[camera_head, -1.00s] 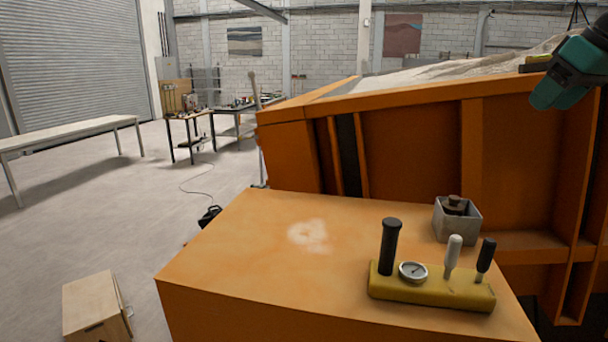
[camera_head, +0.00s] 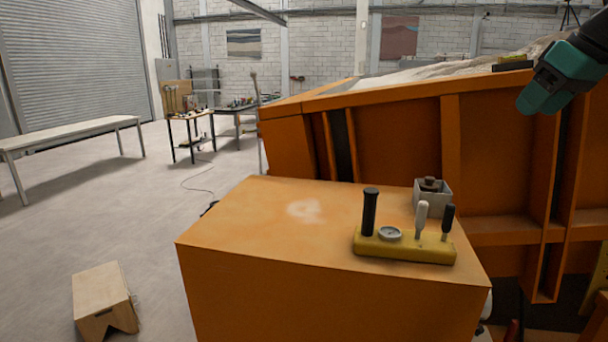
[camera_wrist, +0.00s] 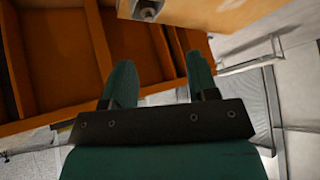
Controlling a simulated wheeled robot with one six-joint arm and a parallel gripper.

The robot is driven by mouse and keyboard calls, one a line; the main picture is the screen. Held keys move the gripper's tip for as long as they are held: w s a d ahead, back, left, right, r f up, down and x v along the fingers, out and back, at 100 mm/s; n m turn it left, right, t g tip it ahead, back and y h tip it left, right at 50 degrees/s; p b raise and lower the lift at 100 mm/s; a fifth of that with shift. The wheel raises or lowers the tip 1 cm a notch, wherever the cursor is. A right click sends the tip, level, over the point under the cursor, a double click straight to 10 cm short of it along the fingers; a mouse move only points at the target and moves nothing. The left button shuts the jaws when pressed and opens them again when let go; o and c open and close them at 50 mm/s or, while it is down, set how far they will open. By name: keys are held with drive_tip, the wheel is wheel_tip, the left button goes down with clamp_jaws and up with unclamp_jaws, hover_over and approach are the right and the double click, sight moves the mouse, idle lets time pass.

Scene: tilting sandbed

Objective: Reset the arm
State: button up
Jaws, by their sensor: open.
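My arm, teal and black, shows at the upper right of the head view, in front of the orange sandbed (camera_head: 400,145). My gripper (camera_wrist: 160,72) shows in the wrist view with its two teal fingers spread apart and nothing between them. The fingers point toward the sandbed's orange ribbed side and the orange control box (camera_wrist: 215,12). The sandbed is tilted, with pale sand (camera_head: 440,72) on top.
The control box (camera_head: 320,290) carries a yellow lever panel (camera_head: 405,248) and a small grey box (camera_head: 432,198). A wooden step (camera_head: 102,298) stands on the floor at lower left. A long bench (camera_head: 75,134) stands at left. The floor between is mostly clear.

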drive_tip(key=s+a+f+n+g+y+b, duration=0.15)
drive_tip(key=s+a+f+b, duration=0.3)
drive_tip(key=a+f, duration=0.6)
drive_tip(key=s+a+f+n+g+y+b, duration=0.15)
drive_tip(key=s+a+f+b, duration=0.35)
drive_tip(key=a+f, duration=0.5)
drive_tip(key=s+a+f+g+b, duration=0.1)
drive_tip(key=s+a+f+b, duration=0.1)
drive_tip(key=s+f, duration=0.5)
drive_tip(key=s+a+f+g+b, duration=0.2)
drive_tip(key=s+a+f, duration=0.2)
drive_tip(key=s+f, duration=0.3)
drive_tip(key=s, duration=0.2)
drive_tip(key=shift+s+a+f+n+h, duration=0.25)
drive_tip(key=shift+s+a+n+h, duration=0.05)
drive_tip(key=shift+a+h, duration=0.1)
